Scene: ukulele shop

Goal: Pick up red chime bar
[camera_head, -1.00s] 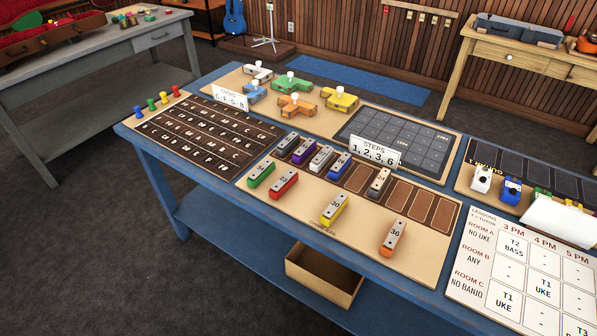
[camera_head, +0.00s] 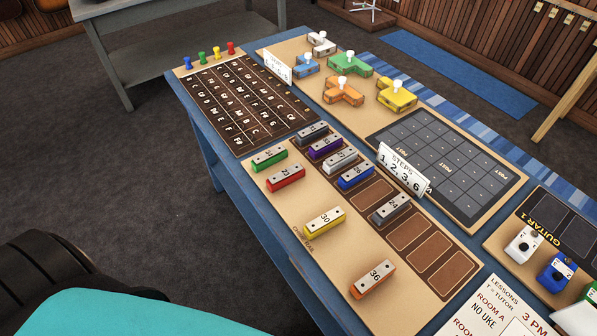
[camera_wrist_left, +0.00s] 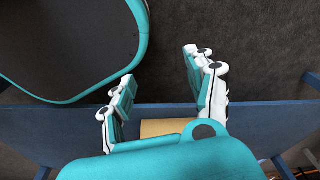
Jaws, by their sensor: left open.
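The red chime bar (camera_head: 286,178) lies on the near, bare edge of the chime board (camera_head: 285,212), between the green bar (camera_head: 269,158) and the yellow bar (camera_head: 324,221). In the head view neither gripper shows; only a teal part of my own body fills the lower left corner. In the left wrist view my left gripper (camera_wrist_left: 160,95) has its two white and teal fingers spread wide with nothing between them. The red bar is not visible in the wrist view. My right gripper is in neither view.
An orange bar (camera_head: 373,279) lies further along the near edge. Black, purple, silver and blue bars (camera_head: 356,174) and a grey bar (camera_head: 391,208) sit in the brown slots. A steps card (camera_head: 404,170) stands behind. The blue table's edge (camera_head: 250,205) borders open floor.

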